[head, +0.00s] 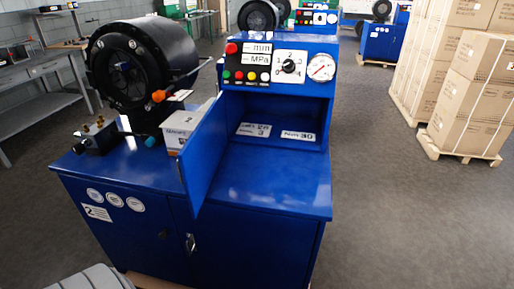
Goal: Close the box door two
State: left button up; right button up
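The blue crimper machine (170,230) with a "2" label (97,212) on its cabinet stands in the middle of the head view. On its top right is a blue box (282,105) with an open compartment facing me. The box door (205,152) is a flat blue panel at the left side of the opening. It stands swung outward over the cabinet top, wide open. Two white labels show inside the compartment. Neither of my grippers is in view.
A black crimper head (140,62) with an orange-tipped part sits left of the door. A white box (183,126) is just behind the door's left side. The cabinet top (262,190) before the opening is clear. Cartons (470,92) on a pallet stand right; open floor lies between.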

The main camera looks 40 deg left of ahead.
aim_at(198, 162)
jog(key=z, duration=1.85)
jog(key=k, duration=1.65)
jog(key=u, duration=2.3)
jog(key=i, duration=0.5)
jog(key=k, duration=0.5)
jog(key=z, duration=0.25)
jog(key=i, duration=0.9)
jog(key=u, duration=0.2)
